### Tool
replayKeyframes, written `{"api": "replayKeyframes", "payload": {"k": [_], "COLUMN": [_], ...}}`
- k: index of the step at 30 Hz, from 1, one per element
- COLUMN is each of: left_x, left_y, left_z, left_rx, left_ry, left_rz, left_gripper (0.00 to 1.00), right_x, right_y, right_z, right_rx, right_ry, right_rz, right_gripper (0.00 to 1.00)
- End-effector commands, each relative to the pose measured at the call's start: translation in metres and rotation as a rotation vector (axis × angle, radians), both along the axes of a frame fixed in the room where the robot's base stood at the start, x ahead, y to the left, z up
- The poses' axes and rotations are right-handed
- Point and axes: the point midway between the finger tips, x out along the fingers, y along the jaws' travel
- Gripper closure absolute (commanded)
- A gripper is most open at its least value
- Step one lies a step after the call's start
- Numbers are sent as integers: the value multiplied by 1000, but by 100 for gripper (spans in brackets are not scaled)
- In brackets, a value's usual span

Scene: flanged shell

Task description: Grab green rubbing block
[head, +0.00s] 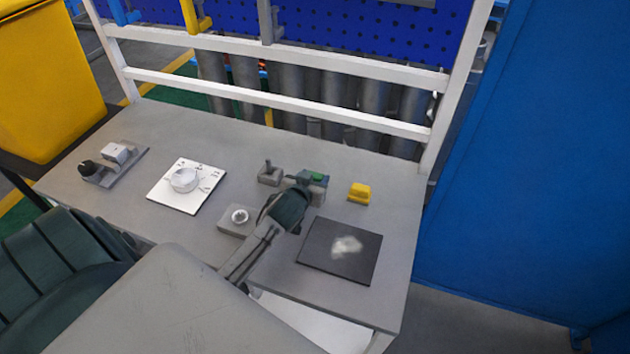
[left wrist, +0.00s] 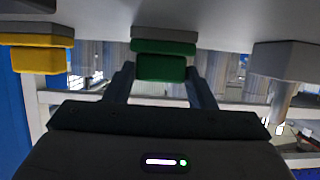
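The green rubbing block (head: 317,177) sits on a grey base toward the back right of the table. It also shows in the left wrist view (left wrist: 165,66), upside down, under its grey base. My left gripper (head: 304,183) reaches in from the front, close to the block and partly covering its base. In the left wrist view its two dark fingers (left wrist: 161,80) are apart, one toward each side of the green block. I cannot tell whether either touches it. My right gripper is not in view.
A yellow block (head: 359,193) stands right of the green one, a grey block with a peg (head: 269,174) left of it. A dark plate with a whitish patch (head: 312,255) lies in front. A white plate with a ring (head: 161,192) lies left. White rails cross behind.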

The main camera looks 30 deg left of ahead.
Motion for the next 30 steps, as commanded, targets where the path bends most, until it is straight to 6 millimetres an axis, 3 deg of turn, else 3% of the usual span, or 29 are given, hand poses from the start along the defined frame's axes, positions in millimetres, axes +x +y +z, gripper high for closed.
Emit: {"api": "replayKeyframes", "payload": {"k": [1, 4, 15, 24, 30], "left_x": [0, 0, 0, 1, -44], "left_y": [0, 0, 0, 0, 16], "left_z": [0, 0, 4, 37, 36], "left_rx": [0, 0, 1, 1, 9], "left_ry": [0, 0, -2, -6, 3], "left_rz": [0, 0, 0, -1, -2], "left_gripper": [60, 80, 80, 80, 80], "right_x": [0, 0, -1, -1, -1], "right_y": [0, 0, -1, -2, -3], "right_z": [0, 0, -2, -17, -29], "right_rx": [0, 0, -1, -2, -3], "right_ry": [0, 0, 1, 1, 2], "right_rz": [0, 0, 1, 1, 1], "right_gripper": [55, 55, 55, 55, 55]}}
